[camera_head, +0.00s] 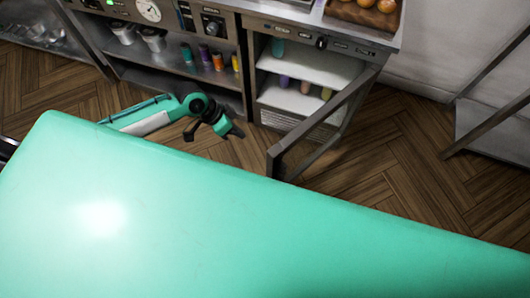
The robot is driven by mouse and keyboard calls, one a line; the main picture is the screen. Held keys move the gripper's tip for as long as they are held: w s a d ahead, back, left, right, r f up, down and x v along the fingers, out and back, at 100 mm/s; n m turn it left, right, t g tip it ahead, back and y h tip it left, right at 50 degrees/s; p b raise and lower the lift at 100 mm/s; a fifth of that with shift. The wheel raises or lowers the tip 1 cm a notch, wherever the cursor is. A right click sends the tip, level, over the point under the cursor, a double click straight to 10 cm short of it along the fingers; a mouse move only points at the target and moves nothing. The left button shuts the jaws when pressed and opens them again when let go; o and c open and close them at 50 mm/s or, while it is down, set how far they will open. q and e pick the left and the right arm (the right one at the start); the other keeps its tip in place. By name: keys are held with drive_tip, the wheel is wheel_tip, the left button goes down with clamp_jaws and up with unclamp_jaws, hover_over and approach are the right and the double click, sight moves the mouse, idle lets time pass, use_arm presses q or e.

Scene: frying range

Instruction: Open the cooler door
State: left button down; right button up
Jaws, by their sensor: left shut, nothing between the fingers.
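The cooler (305,72) stands at the upper middle, with white shelves inside and several bottles on them. Its dark-framed door (322,122) stands open, swung out to the right and toward me. My left gripper (229,131) is shut and empty over the floor, in front of the counter and left of the door. It is apart from the door frame. My right gripper is not in view. A large part of my own teal body fills the lower picture and hides what lies beneath it.
An open shelf (170,84) left of the cooler holds several colored bottles and two metal containers. A tray of round brown food (362,14) is on the counter at the top right. A metal rack (490,125) stands at the far right. Wooden floor (385,150) is clear right of the door.

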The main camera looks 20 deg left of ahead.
use_arm(q)
drive_tip(key=s+d+f+n+h+p, duration=0.1)
drive_tip(key=d+f+p, duration=0.2)
drive_tip(key=d, duration=0.6)
drive_tip(key=shift+s+f+g, duration=0.2)
drive_tip(key=shift+f+g, duration=0.1)
drive_tip(key=shift+f, duration=0.75)
